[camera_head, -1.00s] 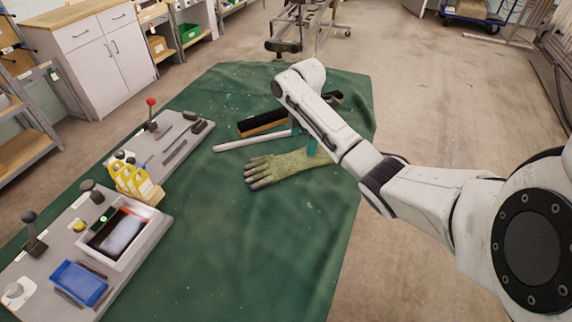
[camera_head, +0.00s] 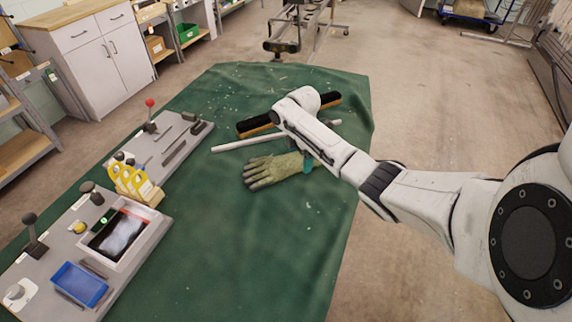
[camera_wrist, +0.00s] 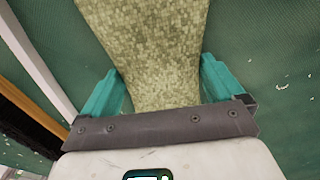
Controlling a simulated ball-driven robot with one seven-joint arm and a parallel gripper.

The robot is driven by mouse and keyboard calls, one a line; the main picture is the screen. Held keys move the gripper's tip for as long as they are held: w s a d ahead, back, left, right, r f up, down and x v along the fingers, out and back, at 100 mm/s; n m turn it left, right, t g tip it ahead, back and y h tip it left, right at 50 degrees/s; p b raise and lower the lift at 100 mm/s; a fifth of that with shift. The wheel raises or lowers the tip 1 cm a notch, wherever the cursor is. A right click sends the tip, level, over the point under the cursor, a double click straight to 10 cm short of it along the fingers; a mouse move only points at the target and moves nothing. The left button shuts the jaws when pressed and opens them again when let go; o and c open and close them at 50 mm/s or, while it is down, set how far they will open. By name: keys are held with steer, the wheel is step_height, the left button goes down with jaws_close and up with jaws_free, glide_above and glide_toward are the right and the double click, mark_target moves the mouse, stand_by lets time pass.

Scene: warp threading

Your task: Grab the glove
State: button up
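The yellow-green glove (camera_head: 275,168) with dark fingertips lies flat on the green cloth (camera_head: 240,240), fingers pointing left. In the head view my arm hides its cuff end, and a bit of teal on my gripper (camera_head: 309,164) shows there. In the wrist view the glove's speckled cuff (camera_wrist: 155,45) runs between the two teal fingers of my gripper (camera_wrist: 160,70). The fingers are apart, one on each side of the cuff, with narrow gaps showing. Whether the fingertips touch the cloth cannot be told.
A long black brush with a wooden edge (camera_head: 255,124) and a pale rod (camera_head: 240,143) lie just behind the glove. The cloth in front is clear.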

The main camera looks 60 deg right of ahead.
steer(key=c, duration=0.6)
steer(key=shift+r, duration=0.2)
